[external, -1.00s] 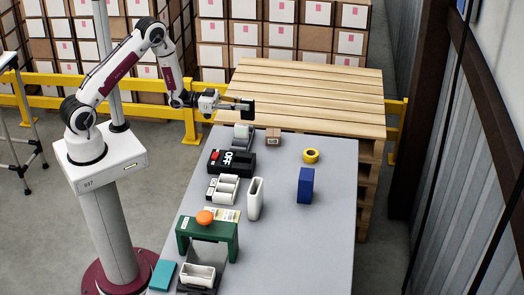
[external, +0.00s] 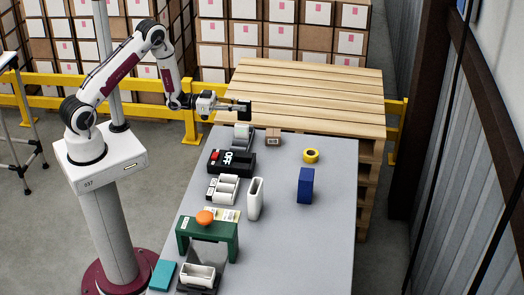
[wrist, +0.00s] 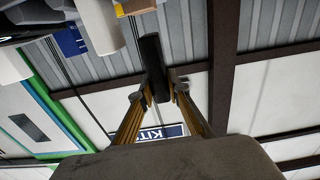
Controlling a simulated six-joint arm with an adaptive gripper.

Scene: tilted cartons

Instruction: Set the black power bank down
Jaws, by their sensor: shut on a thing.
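The black power bank (external: 246,109) is in my gripper (external: 238,107), held in the air above the far end of the grey table, near the table's back edge. In the wrist view the power bank (wrist: 152,62) is a dark narrow slab between the two fingertips (wrist: 158,94), seen nearly edge-on. My gripper is shut on it. Nothing else touches the power bank in either view.
Below stand a grey-white holder (external: 242,136), a small brown box (external: 273,136) and a black unit marked OFF (external: 232,162). A yellow roll (external: 311,156), blue box (external: 306,186) and white upright case (external: 255,198) stand farther on. The table's right side (external: 335,230) is clear.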

